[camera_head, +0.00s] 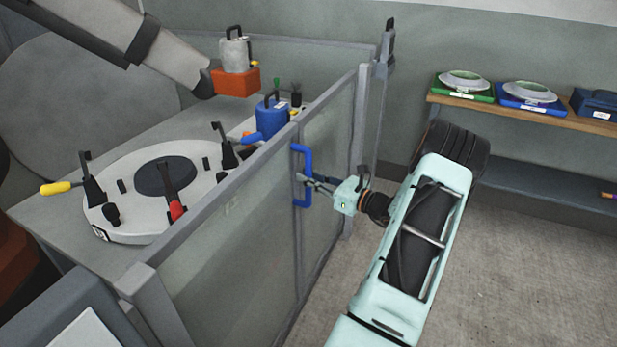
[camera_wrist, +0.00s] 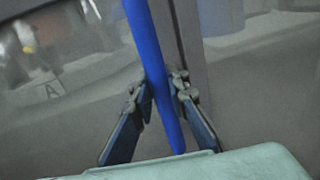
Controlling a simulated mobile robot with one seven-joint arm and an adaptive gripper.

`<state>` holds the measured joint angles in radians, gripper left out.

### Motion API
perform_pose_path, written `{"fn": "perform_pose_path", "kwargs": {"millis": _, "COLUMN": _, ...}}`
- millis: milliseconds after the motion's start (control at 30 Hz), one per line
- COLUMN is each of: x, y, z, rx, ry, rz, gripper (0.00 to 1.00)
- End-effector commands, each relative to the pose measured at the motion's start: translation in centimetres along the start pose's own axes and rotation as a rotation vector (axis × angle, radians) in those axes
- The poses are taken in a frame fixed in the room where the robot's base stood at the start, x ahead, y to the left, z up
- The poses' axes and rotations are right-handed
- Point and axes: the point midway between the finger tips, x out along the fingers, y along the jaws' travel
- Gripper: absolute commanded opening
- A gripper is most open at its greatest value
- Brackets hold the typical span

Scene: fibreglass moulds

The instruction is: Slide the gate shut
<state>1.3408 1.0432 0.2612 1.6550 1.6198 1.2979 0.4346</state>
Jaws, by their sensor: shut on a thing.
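The gate is a translucent panel (camera_head: 327,150) in a grey frame, with a blue bar handle (camera_head: 303,148) on its near side. My gripper (camera_head: 305,181) reaches in from the right and is shut on the handle, at the lower part of its upright bar. In the wrist view the blue handle (camera_wrist: 147,50) runs from top to bottom between my two fingers (camera_wrist: 161,92), one on each side. A second translucent panel (camera_head: 235,250) stands to the left of the handle. I cannot tell how much of the opening the gate covers.
A wooden shelf (camera_head: 530,115) stands right. The floor (camera_head: 500,270) at right is clear.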

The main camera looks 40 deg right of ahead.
Motion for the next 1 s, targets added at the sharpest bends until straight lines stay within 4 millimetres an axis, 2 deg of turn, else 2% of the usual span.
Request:
{"fn": "perform_pose_path", "kwargs": {"millis": 33, "x": -0.1, "y": -0.6, "z": 0.2, "rx": -0.005, "ry": -0.001, "rz": -0.014, "gripper": 0.0}}
{"fn": "perform_pose_path", "kwargs": {"millis": 200, "x": -0.1, "y": -0.7, "z": 0.3, "rx": -0.006, "ry": -0.001, "rz": -0.015, "gripper": 0.0}}
{"fn": "perform_pose_path", "kwargs": {"millis": 233, "x": -0.1, "y": -0.7, "z": 0.3, "rx": -0.006, "ry": -0.001, "rz": -0.015, "gripper": 0.18}}
{"fn": "perform_pose_path", "kwargs": {"millis": 367, "x": -0.1, "y": -0.6, "z": 0.3, "rx": -0.006, "ry": -0.001, "rz": -0.013, "gripper": 0.32}}
{"fn": "perform_pose_path", "kwargs": {"millis": 633, "x": -0.1, "y": -0.4, "z": 0.2, "rx": -0.004, "ry": -0.001, "rz": -0.008, "gripper": 0.32}}
{"fn": "perform_pose_path", "kwargs": {"millis": 733, "x": -0.7, "y": -0.4, "z": 0.1, "rx": -0.003, "ry": 0.0, "rz": -0.009, "gripper": 0.32}}
{"fn": "perform_pose_path", "kwargs": {"millis": 867, "x": -2.6, "y": -0.4, "z": 0.1, "rx": -0.004, "ry": 0.0, "rz": -0.01, "gripper": 0.32}}
{"fn": "perform_pose_path", "kwargs": {"millis": 1000, "x": -5.7, "y": -0.5, "z": 0.2, "rx": -0.004, "ry": 0.0, "rz": -0.013, "gripper": 0.32}}
